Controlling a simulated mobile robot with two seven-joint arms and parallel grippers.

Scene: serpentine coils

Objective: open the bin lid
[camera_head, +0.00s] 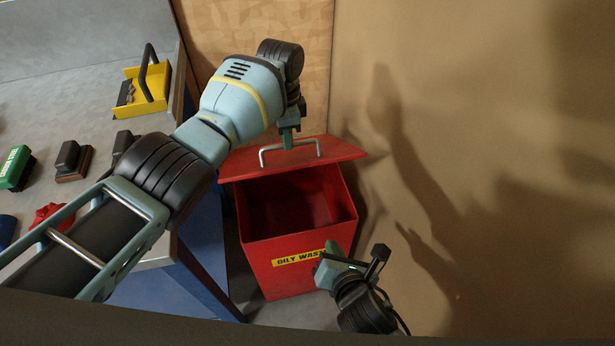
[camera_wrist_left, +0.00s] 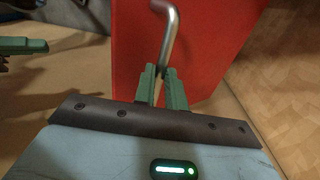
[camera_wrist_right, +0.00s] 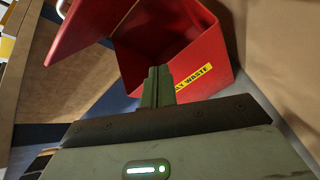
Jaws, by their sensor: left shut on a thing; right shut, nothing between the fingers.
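The red bin (camera_head: 265,254) stands on the floor in the corner, with a yellow "OILY WASTE" label on its front. Its red lid (camera_head: 338,149) is raised and tilted, and the dark inside of the bin shows below it. My left gripper (camera_head: 288,142) is shut on the metal lid handle (camera_head: 264,156), which also shows in the left wrist view (camera_wrist_left: 168,30). My right gripper (camera_head: 328,256) is shut and empty, in front of the bin near the label. In the right wrist view its fingers (camera_wrist_right: 158,82) point toward the bin's front.
A grey workbench (camera_head: 70,105) stands to the left of the bin. On it are a yellow tray with a black handle (camera_head: 143,92), a green brush-like block (camera_head: 16,168), dark blocks (camera_head: 73,160) and a red item (camera_head: 48,216). A tan wall (camera_head: 480,150) closes off the right side.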

